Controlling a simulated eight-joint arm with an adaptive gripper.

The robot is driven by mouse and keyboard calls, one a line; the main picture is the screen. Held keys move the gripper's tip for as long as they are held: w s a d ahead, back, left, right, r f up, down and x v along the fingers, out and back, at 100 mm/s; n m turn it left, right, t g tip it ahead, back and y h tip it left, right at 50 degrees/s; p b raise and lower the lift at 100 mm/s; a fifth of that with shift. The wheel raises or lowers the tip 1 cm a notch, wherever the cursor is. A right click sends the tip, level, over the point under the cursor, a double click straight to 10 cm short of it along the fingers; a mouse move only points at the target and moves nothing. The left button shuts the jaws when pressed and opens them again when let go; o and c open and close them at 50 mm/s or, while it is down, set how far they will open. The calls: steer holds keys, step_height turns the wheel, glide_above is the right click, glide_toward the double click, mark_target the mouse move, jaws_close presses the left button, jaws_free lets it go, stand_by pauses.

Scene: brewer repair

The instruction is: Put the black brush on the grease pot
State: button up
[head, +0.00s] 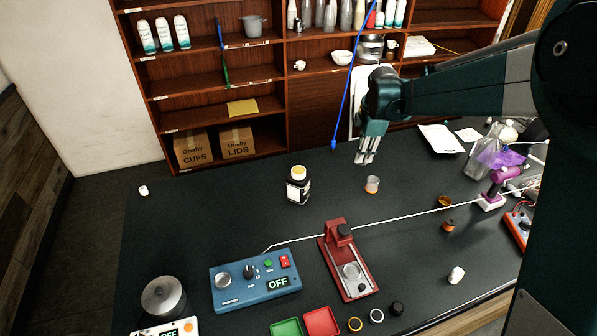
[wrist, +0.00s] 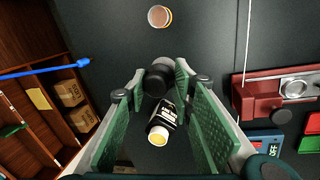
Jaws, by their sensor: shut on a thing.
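My gripper (head: 367,157) hangs above the far part of the dark table, to the right of and above the labelled jar in the head view. In the wrist view its green-padded fingers (wrist: 157,82) close on a dark, round-ended thing, which looks like the black brush (wrist: 158,76). It is seen nearly end on, so its bristles cannot be made out, and the head view does not show it clearly.
A small cup (head: 372,184) stands to the right of the jar. A red stand (head: 347,260) and a blue control box (head: 255,282) are nearer the front. A long blue rod (head: 346,100) rises left of my gripper. The table left of the jar is mostly clear.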

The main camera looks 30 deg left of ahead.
steer(key=s+a+r+n, duration=0.1)
steer(key=s+a, duration=0.3)
steer(key=a, duration=0.6)
steer(key=s+a+r+n, duration=0.2)
steer(key=s+a, duration=0.3)
steer(key=a, duration=0.6)
steer(key=shift+s+r+g, duration=0.15)
steer(key=shift+r+g, duration=0.15)
steer(key=shift+r, duration=0.6)
steer(key=shift+d, duration=0.1)
glide_toward(297, 169)
steer(key=shift+w+f, duration=0.2)
steer(key=shift+w, duration=0.05)
steer(key=shift+f, duration=1.85)
steer(key=shift+f, duration=0.15)
steer(key=o, duration=0.9)
